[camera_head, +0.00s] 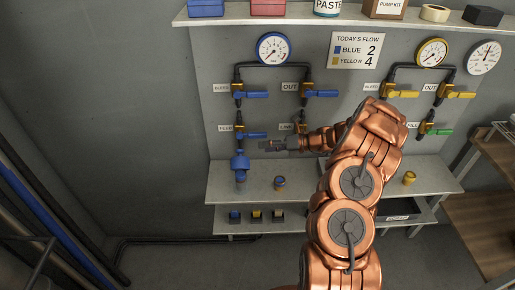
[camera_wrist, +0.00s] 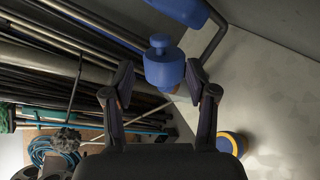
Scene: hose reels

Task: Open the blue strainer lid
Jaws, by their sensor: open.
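The blue strainer (camera_head: 240,161) hangs on the left pipe below the valve marked FEED, above the shelf. In the wrist view a blue cylinder with a smaller round knob (camera_wrist: 160,66) shows ahead of my gripper, between the lines of its two fingers. I take this to be the strainer with its lid; the seam between lid and body cannot be made out. My gripper (camera_head: 266,146) is just right of the strainer in the head view. In the wrist view my gripper (camera_wrist: 160,80) is open, a finger on either side of the cylinder, with gaps and no clear contact.
A blue-and-brown fitting (camera_head: 280,183) stands on the shelf (camera_head: 225,192), right of the strainer. Blue valve handles (camera_head: 257,132) and the pressure gauge (camera_head: 273,48) are above. A yellow fitting (camera_head: 409,178) stands further right. The floor at left is clear beside the wall pipes.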

